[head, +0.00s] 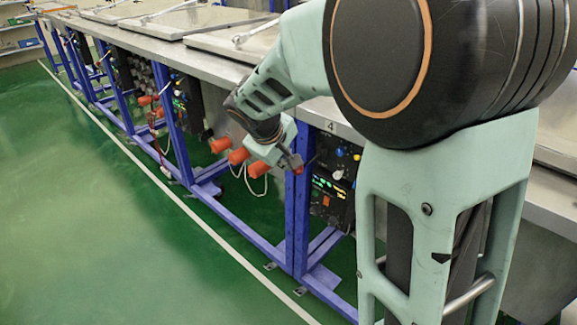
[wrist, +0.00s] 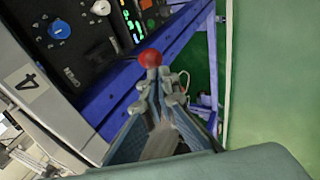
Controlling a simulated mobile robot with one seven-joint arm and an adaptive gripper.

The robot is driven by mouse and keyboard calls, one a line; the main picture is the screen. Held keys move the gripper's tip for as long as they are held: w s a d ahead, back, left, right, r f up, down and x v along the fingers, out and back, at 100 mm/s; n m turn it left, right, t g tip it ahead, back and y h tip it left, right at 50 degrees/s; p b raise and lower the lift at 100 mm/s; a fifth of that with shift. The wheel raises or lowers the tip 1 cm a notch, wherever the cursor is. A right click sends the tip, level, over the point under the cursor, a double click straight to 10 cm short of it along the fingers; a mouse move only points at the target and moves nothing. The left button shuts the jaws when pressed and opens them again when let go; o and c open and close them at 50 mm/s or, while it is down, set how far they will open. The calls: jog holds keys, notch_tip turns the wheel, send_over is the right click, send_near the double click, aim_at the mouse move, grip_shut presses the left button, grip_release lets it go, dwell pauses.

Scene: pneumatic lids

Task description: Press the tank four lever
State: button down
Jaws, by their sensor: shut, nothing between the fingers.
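A plate marked 4 (wrist: 28,82) is on the table edge in the wrist view, and the same number (head: 330,126) shows in the head view. Below it is a dark control panel (head: 336,152) with coloured knobs, including a blue knob (wrist: 60,30). A lever with a red ball knob (wrist: 150,58) shows by the panel in the wrist view. My gripper (wrist: 154,84) is shut and empty. Its tips are right at the red ball in that view; I cannot tell whether they touch. In the head view my gripper (head: 294,161) is beside the panel, and the ball is not clear.
A blue frame post (wrist: 150,75) runs close beside the panel and my gripper. Orange-red cylinders (head: 238,156) with pale cables hang left of it. A lower box with lit displays (head: 329,197) sits under the panel. The green floor (head: 110,230) in front is clear.

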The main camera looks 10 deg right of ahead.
jog(key=shift+s+a+f+b, duration=0.1)
jog(key=shift+f+b, duration=2.1)
jog(key=shift+f, duration=0.55)
jog(key=shift+r, duration=0.15)
jog(key=shift+r+p, duration=0.65)
jog(key=shift+r, duration=0.05)
